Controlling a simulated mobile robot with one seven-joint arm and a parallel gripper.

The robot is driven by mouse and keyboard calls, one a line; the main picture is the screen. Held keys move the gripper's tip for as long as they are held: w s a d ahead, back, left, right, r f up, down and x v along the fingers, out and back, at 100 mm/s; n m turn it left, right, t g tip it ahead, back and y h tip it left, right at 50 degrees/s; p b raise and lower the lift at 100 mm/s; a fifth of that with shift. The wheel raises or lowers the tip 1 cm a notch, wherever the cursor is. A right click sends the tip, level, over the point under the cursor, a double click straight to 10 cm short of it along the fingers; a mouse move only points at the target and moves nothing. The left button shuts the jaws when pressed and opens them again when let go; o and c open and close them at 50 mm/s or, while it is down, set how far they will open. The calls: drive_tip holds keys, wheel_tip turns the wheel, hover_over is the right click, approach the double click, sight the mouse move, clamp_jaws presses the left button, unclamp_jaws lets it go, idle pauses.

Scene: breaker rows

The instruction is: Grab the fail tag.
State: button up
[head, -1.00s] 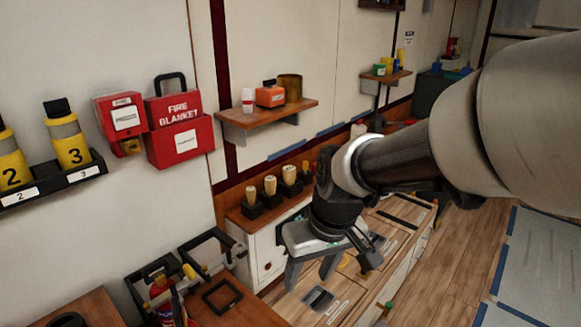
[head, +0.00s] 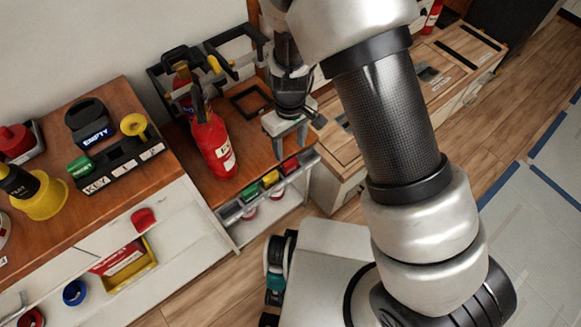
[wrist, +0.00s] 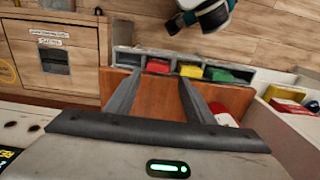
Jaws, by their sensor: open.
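A narrow grey rack at the front edge of the wooden shelf holds a red tag (head: 290,166), a yellow tag (head: 270,179) and a green tag (head: 250,192). No wording can be read on them, so I cannot confirm which is the fail tag. In the wrist view the red tag (wrist: 158,66) lies between the finger lines, with the yellow tag (wrist: 191,71) by the right finger and the green tag (wrist: 221,75) outside it. My gripper (head: 290,143) is open and empty, pointing down above the shelf behind the rack. It also shows in the wrist view (wrist: 160,78).
A red fire extinguisher (head: 211,145) stands on the shelf left of my gripper. A black square frame (head: 251,102) lies behind it. A wooden-topped cabinet (head: 341,150) is to the right. Open floor (head: 195,290) lies in front.

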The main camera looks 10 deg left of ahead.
sight(290, 162)
drive_tip(key=f+b, duration=0.2)
drive_tip(key=f, duration=0.7)
drive_tip(key=shift+w+f, duration=0.2)
drive_tip(key=shift+r, duration=0.1)
drive_tip(key=c, duration=0.8)
